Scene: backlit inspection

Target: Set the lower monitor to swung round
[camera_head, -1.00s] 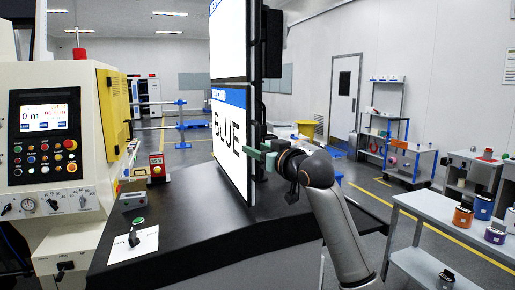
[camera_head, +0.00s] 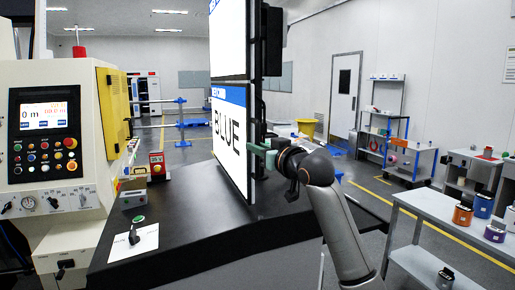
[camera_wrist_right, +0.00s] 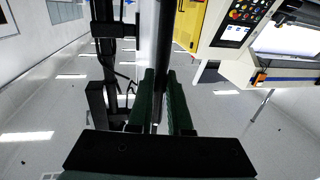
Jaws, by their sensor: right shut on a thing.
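The lower monitor (camera_head: 229,140) shows a white screen with a blue band and the word BLUE, seen at a steep slant in the head view. It stands below an upper monitor (camera_head: 228,40) on a dark upright. My right gripper (camera_head: 259,156) is at the lower monitor's right edge, with green fingers shut on that edge. In the right wrist view, the two green fingers (camera_wrist_right: 160,100) stand on either side of the dark, thin monitor edge. The exact contact is partly hidden by the fingers. My left gripper is not in view.
A machine control panel (camera_head: 45,135) stands at the left. A grey bench (camera_head: 450,230) with coloured cylinders stands at the right.

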